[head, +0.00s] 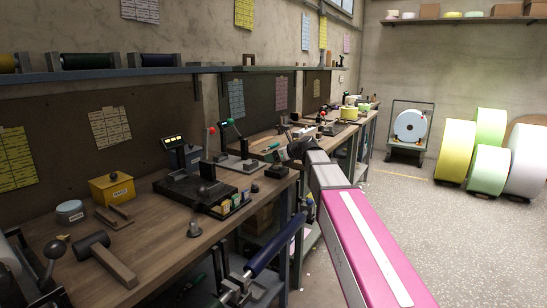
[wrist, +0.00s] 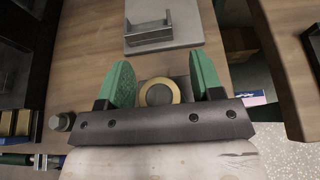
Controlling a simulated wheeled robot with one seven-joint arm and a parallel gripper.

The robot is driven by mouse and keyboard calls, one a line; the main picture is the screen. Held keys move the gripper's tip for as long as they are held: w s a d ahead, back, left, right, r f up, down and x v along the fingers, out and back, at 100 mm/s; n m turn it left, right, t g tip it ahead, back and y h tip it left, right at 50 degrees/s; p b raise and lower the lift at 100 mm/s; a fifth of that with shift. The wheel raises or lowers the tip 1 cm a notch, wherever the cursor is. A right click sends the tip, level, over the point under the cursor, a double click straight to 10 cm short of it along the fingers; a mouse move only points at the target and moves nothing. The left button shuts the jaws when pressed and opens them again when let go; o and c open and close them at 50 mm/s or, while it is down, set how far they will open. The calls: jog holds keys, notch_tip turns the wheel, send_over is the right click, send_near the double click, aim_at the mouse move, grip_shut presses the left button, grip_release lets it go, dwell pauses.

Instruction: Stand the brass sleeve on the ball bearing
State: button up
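A brass ring (wrist: 147,83), which looks like the brass sleeve seen end-on, shows low in the wrist view, partly hidden by my gripper's dark crossbar. It lies between the two green fingers of my gripper (wrist: 162,70), with a gap on each side. The fingers are spread and hold nothing that I can see. In the head view my gripper (head: 284,151) is over the right end of the near bench, small and partly hidden by my arm. I cannot make out the ball bearing for certain in either view.
A grey plate with an upright bracket (wrist: 150,36) is ahead of the fingers in the wrist view. The wooden bench (head: 150,235) carries a mallet (head: 105,259), a yellow box (head: 112,188) and a black fixture (head: 195,190). Open floor (head: 440,230) is on the right.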

jog(key=shift+s+d+r, duration=0.15)
jog(key=shift+d+r, duration=0.05)
jog(key=v, duration=1.1)
jog(key=s+d+f+n+g+h, duration=0.25)
jog(key=s+f+n, duration=0.2)
jog(key=f, duration=0.75)
jog(key=s+d+f+n+g+h, duration=0.15)
jog(key=s+f+n+h, duration=0.35)
jog(key=f, duration=0.6)
jog(key=s+d+f+n+g+h, duration=0.1)
jog(key=s+d+f+n+h, duration=0.1)
jog(key=s+d+f+n, duration=0.2)
jog(key=s+d+f+n+g+h, duration=0.2)
jog(key=s+d+f+n, duration=0.2)
jog(key=s+f+n, duration=0.6)
notch_tip(320, 180, down, 4)
jog(key=shift+d+r, duration=0.1)
jog(key=shift+d, duration=0.25)
jog(key=shift+n, duration=0.25)
